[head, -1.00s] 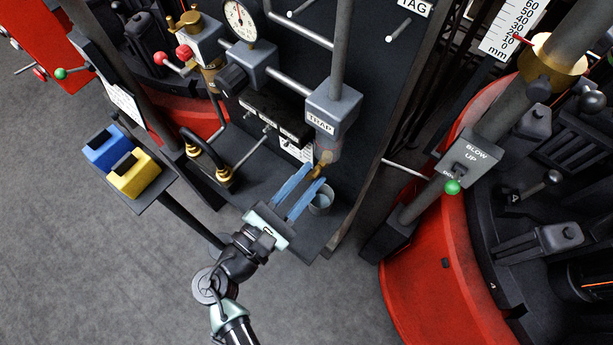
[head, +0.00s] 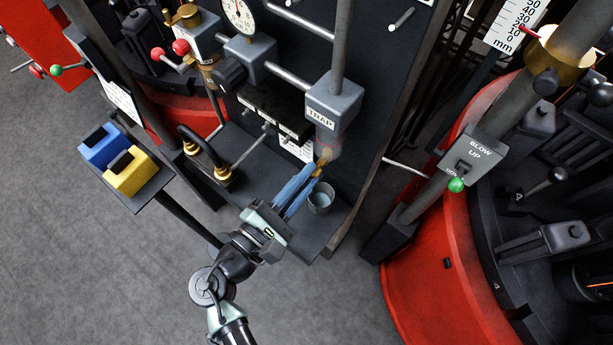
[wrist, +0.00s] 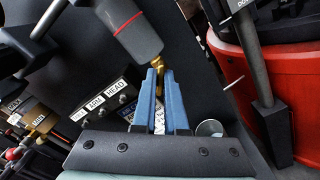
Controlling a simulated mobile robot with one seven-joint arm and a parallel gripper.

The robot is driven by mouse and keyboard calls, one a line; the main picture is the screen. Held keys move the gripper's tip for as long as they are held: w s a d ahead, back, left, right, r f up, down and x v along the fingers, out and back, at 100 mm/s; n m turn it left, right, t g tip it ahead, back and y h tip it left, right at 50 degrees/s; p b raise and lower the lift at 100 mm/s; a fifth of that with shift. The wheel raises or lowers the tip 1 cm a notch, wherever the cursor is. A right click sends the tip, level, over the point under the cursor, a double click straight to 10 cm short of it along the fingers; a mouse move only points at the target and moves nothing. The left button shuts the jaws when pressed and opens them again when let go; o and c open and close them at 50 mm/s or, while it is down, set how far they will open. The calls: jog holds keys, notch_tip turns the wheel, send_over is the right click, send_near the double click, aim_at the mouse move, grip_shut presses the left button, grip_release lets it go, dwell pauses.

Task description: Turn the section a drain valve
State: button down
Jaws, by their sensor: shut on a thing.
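The drain valve is a small brass fitting (head: 321,165) under the grey block labelled TRAP (head: 332,108). It also shows in the wrist view (wrist: 157,68), below a grey cylinder (wrist: 138,38). My gripper (head: 312,175) reaches up to it from the lower left. Its two blue fingers are drawn together, with their tips on the brass part. In the wrist view the fingertips (wrist: 158,75) close around the lower brass piece and partly hide it. Which part of the valve is gripped, and its turn angle, I cannot tell clearly.
A small grey bucket (head: 320,198) stands on the shelf just right of my fingers. A looped dark hose with brass ends (head: 207,160) is to the left. A yellow block (head: 131,172) and a blue block (head: 104,147) sit on a side tray. A red rotary machine (head: 420,270) is at right.

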jog(key=shift+f+m+b, duration=0.15)
jog(key=shift+m+b, duration=3.75)
jog(key=shift+m, duration=1.3)
jog(key=c, duration=1)
grip_release()
jog(key=shift+o, duration=0.2)
jog(key=b+v, duration=0.1)
jog(key=v, duration=1.2)
